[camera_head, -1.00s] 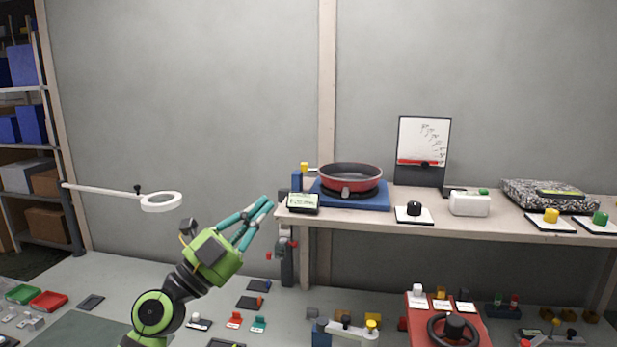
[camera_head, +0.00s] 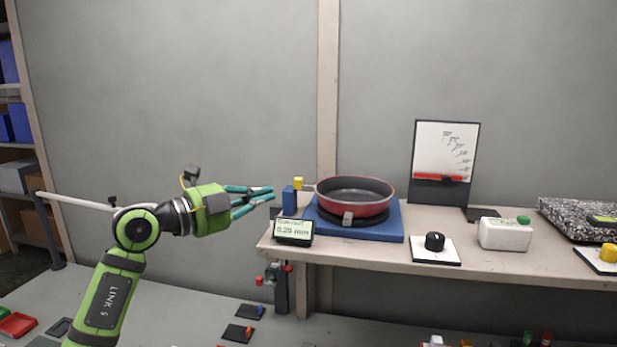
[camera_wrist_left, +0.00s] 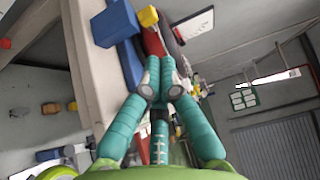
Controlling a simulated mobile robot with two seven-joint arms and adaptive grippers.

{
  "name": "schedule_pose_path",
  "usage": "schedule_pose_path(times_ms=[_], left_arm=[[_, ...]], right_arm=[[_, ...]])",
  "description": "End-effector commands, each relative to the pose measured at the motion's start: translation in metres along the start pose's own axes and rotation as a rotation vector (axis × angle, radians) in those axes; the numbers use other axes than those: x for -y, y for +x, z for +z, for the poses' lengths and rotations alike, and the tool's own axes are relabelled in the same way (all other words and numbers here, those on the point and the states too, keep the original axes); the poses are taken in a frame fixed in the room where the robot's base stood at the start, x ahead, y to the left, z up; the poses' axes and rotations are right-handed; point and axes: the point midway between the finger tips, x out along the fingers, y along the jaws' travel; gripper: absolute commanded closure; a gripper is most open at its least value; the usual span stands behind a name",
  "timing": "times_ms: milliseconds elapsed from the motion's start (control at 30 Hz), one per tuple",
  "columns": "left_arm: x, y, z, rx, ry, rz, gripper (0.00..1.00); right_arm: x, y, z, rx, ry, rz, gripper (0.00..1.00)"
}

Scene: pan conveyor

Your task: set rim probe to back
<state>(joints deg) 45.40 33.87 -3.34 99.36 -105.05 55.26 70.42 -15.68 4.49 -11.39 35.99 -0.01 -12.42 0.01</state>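The rim probe is a blue post (camera_head: 289,199) with a yellow knob (camera_head: 298,184) on a thin arm, at the left of the red pan (camera_head: 355,198). The pan sits on a blue base (camera_head: 320,226) on the shelf. In the left wrist view, the blue post (camera_wrist_left: 114,24) and yellow knob (camera_wrist_left: 148,16) appear beyond the fingertips. My left gripper (camera_head: 271,191) is just left of the post, apart from it, pointing right. Its teal fingertips come together with nothing seen between them. My right gripper is not in view. The probe's contact with the rim is unclear.
A small display (camera_head: 294,231) reading about 0.20 mm stands at the shelf's (camera_head: 400,254) front left edge. A black knob (camera_head: 435,241), white box (camera_head: 505,234) and chart board (camera_head: 443,160) stand right of the pan.

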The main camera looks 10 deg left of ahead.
Motion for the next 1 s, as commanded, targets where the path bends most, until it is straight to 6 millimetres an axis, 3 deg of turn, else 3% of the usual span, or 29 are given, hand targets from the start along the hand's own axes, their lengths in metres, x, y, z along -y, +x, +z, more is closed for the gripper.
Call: schedule_pose_path(times_ms=[167,433,700,1000], left_arm=[[0.002,0.009,0.0,-0.002,-0.001,-0.001,1.0],[0.005,0.057,-0.001,-0.003,-0.005,-0.002,1.0],[0.002,0.093,-0.001,-0.002,-0.003,-0.001,1.0],[-0.001,0.101,0.0,0.0,0.0,-0.001,1.0]], right_arm=[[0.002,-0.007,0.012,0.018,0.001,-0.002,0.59],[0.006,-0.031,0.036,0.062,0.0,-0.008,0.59],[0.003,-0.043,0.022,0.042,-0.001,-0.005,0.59],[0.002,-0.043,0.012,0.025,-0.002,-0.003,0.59]])
